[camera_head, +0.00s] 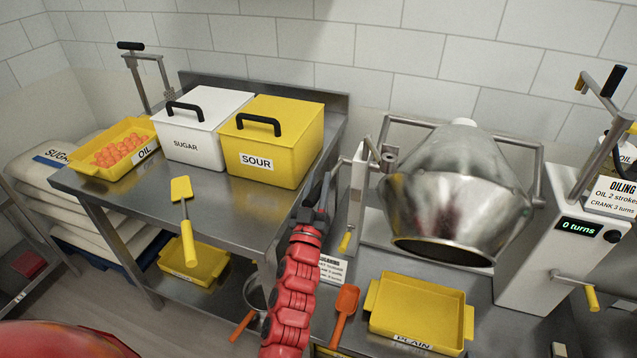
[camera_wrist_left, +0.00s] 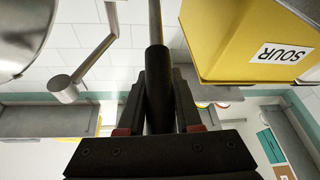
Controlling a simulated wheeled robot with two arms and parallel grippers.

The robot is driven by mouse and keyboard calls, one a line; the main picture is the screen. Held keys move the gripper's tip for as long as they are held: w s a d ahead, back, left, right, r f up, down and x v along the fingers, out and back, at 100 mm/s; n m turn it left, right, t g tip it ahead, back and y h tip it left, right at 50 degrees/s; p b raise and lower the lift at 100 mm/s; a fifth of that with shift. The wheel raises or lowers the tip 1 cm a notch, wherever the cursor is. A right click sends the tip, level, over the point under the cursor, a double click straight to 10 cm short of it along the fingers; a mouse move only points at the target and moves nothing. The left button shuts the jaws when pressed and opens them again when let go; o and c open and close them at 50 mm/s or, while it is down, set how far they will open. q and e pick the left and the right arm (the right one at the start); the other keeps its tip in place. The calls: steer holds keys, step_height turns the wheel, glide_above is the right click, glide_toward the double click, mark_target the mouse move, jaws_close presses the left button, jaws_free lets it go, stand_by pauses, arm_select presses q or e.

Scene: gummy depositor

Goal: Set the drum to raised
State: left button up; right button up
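The steel drum (camera_head: 450,190) hangs in its frame at the right of the head view, tilted with its dark mouth facing down and forward. Part of it shows at the left of the wrist view (camera_wrist_left: 20,40). My left gripper (camera_head: 320,192) is left of the drum, between it and the yellow SOUR box. In the wrist view its fingers (camera_wrist_left: 158,105) lie on both sides of a dark round lever grip (camera_wrist_left: 158,75), with no clear gap. The lever is mostly hidden by the gripper in the head view. My right gripper is out of view.
A yellow PLAIN tray (camera_head: 420,312) lies below the drum, with an orange scoop (camera_head: 344,308) to its left. The SOUR box (camera_head: 272,140) and white SUGAR box (camera_head: 203,125) stand on the left table. The oiling machine (camera_head: 555,250) stands at right.

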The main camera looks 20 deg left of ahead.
arm_select(q)
jaws_close()
stand_by(1.0)
